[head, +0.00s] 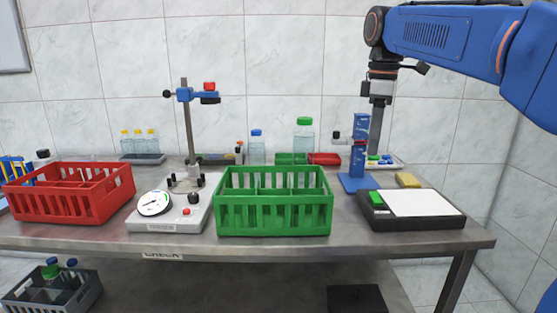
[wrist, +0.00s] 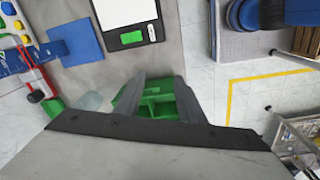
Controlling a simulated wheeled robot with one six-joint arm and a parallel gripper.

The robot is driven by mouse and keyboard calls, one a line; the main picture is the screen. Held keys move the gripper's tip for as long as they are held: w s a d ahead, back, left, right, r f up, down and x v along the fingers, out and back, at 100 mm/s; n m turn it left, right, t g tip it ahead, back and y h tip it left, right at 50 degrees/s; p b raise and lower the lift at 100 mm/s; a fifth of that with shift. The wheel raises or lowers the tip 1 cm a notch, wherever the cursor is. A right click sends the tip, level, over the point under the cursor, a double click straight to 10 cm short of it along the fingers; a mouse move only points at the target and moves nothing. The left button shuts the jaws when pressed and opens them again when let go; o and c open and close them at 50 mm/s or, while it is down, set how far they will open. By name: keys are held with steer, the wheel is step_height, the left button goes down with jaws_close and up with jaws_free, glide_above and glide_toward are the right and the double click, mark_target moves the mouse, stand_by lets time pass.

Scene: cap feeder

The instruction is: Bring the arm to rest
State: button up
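My gripper (head: 375,150) hangs from my blue arm at the right of the head view, pointing down. It is seen edge-on there, with its tip over the back right of the bench, beside the blue stand (head: 359,183). In the wrist view my gripper (wrist: 158,80) shows two grey fingers apart, with no object held between them. The green crate (wrist: 190,112) shows below and between the fingers, at a distance. My upper arm reaches in from the right edge of the head view, raised above the bench.
The bench (head: 345,248) holds a red crate (head: 75,208), a dial tester (head: 168,222), the green crate (head: 272,219) and a black device with a white plate (head: 422,204). A white tray (head: 396,166) with caps lies near my gripper's tip. Bottles stand at the back.

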steer(key=s+d+f+m+t, duration=0.2)
steer(key=s+f+m, duration=0.5)
steer(key=s+f, duration=0.7)
steer(key=s+d+f+m+t, duration=0.2)
steer(key=s+f+m, duration=0.5)
steer(key=s+f, duration=0.7)
steer(key=shift+d+f, duration=0.55)
steer(key=shift+d, duration=0.25)
